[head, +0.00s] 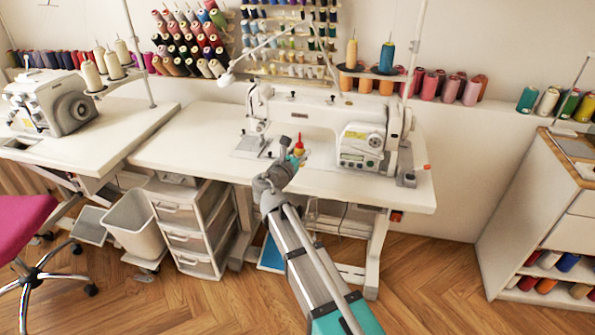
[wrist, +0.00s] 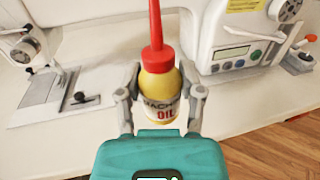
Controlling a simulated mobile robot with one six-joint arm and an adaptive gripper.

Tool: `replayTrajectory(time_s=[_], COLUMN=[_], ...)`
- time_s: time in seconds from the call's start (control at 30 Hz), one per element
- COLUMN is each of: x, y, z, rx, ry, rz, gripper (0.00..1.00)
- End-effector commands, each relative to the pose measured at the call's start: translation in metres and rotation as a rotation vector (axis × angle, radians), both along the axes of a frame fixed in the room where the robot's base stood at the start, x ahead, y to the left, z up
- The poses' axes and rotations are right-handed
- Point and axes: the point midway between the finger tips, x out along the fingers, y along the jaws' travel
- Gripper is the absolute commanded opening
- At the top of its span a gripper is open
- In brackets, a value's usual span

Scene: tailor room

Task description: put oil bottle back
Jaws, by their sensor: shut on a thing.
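The oil bottle (wrist: 160,88) is yellow with a red spout and a label reading OIL. In the wrist view it stands upright between the two fingers of my gripper (wrist: 160,100), which is shut on it. In the head view the oil bottle (head: 298,147) shows small at the tip of my gripper (head: 291,153), in front of the sewing machine. I cannot tell whether its base touches the table, since my gripper hides it. The white sewing machine (head: 325,112) stands on the white sewing table (head: 190,140).
The table's left part is clear. Another machine (head: 58,105) stands on the left table. Thread spools fill the wall racks behind. Below are a drawer unit (head: 190,230), a grey bin (head: 135,222) and a pink chair (head: 25,228). A wooden-topped cabinet (head: 545,195) stands at right. The floor in front is open.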

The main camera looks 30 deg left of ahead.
Motion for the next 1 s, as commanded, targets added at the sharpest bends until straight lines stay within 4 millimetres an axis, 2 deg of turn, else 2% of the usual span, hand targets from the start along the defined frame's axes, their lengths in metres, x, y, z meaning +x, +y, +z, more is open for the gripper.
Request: replayTrajectory(time_s=[0.03, 0.23, 0.77, 1.0], x=[0.005, 0.015, 0.018, 0.025], y=[0.004, 0.012, 0.015, 0.02], z=[-0.01, -0.025, -0.028, -0.041], rx=[0.0, 0.0, 0.0, 0.0], ry=[0.0, 0.0, 0.0, 0.0], rz=[0.0, 0.0, 0.0, 0.0], gripper=[0.06, 0.06, 0.06, 0.06])
